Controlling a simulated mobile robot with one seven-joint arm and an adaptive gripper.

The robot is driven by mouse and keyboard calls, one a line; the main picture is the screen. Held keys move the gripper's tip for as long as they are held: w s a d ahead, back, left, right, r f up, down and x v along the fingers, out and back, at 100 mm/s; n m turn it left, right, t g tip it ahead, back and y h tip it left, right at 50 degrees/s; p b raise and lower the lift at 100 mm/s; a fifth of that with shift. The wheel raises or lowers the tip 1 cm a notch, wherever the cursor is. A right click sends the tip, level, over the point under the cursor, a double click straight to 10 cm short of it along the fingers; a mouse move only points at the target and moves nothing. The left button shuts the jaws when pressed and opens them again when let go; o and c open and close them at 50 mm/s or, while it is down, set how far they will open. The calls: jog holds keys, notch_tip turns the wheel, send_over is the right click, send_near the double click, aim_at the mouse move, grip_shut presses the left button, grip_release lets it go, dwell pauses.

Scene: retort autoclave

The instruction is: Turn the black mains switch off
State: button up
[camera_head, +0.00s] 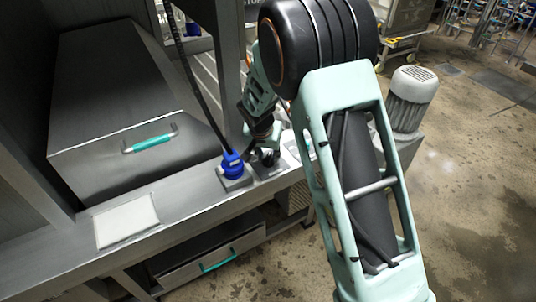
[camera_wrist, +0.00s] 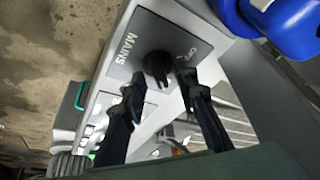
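The black mains switch (camera_wrist: 157,67) is a rotary knob on a grey plate (camera_wrist: 143,28) printed "MAINS", with an "OFF" mark to the knob's right in the wrist view. My gripper (camera_wrist: 160,82) is open, one finger on each side of the knob's lower part, with gaps seen between fingers and knob. I cannot tell how deep the fingertips reach around it. The knob's exact pointer direction is unclear. In the head view my gripper (camera_head: 266,150) is over the plate on the steel ledge, and the switch is largely hidden behind it.
A blue plug (camera_head: 232,164) with a dark cable stands close beside the switch; it also shows in the wrist view (camera_wrist: 285,22). A steel box with a green handle (camera_head: 152,143) is at left. A pale flat panel (camera_head: 127,221) lies on the ledge. A motor (camera_head: 412,90) stands at right.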

jog(key=shift+w+f, duration=0.1)
jog(key=shift+f, duration=0.1)
grip_shut()
